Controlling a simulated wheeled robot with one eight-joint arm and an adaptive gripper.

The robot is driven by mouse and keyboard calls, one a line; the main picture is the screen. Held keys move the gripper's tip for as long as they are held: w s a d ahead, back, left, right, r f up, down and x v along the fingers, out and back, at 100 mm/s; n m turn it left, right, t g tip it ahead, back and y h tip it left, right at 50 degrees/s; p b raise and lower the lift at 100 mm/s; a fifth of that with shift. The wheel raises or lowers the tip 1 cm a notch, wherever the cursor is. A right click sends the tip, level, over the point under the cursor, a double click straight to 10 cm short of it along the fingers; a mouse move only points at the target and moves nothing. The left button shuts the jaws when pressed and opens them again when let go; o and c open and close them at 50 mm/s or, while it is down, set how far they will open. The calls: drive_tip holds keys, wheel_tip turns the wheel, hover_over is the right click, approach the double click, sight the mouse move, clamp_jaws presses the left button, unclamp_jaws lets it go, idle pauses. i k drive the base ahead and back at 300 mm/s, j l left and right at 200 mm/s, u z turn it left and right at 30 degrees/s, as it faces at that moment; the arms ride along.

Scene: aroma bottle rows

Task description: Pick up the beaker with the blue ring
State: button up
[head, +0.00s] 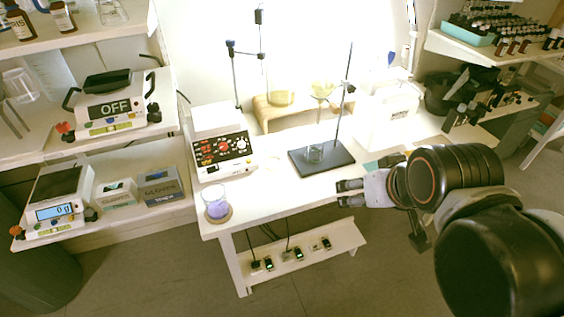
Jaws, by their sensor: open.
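A glass beaker with violet-blue contents (217,207) stands upright on a round brown mat (226,219) at the near left corner of the white table (270,190). My gripper (346,193) is at the table's front edge, right of the violet-blue beaker and in front of the stand. Its two fingers point left, are apart, and nothing shows between them.
A control unit with a red display (222,148) stands behind the violet-blue beaker. The stand base (322,165) and its upright rod (344,95) are behind my gripper. A white box (388,110) is at the back right. The table front between gripper and violet-blue beaker is clear.

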sight(214, 196)
drive_tip(key=k+j+u, duration=0.5)
drive_tip(key=k+j, duration=0.2)
drive_tip(key=j, duration=0.1)
